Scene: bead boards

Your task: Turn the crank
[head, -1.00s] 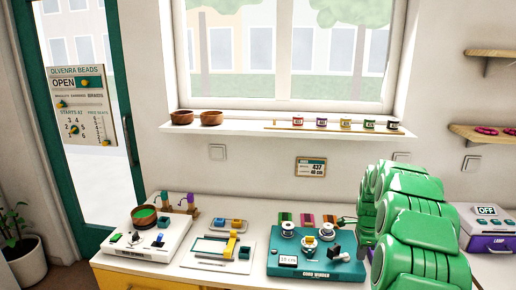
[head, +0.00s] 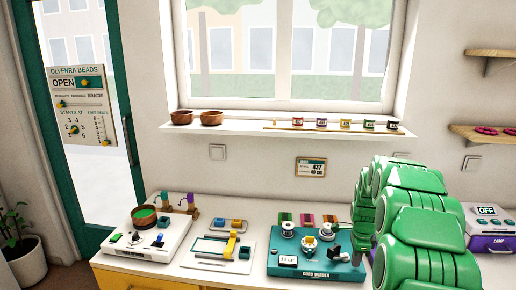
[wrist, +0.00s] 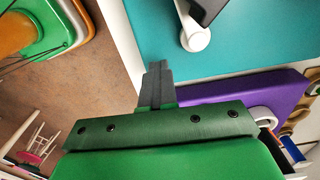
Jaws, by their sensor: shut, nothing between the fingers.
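The teal winder board (head: 277,262) stands on the white counter in the head view, carrying white spools and knobs on top. What looks like its crank (head: 333,253), a dark arm on a pale hub, is near its right front. In the wrist view, a white knob (wrist: 195,37) with a dark piece above it, perhaps part of the crank, stands on the teal surface. My gripper (wrist: 157,72) is shut and empty in the wrist view, below and left of that white knob and apart from it in the picture. My green arm partly hides the board's right side in the head view.
A white board with a bowl (head: 144,217) and a white board with a yellow handle (head: 231,245) stand left. Colored blocks (head: 307,219) sit behind the winder. A purple block (wrist: 245,105) shows in the wrist view.

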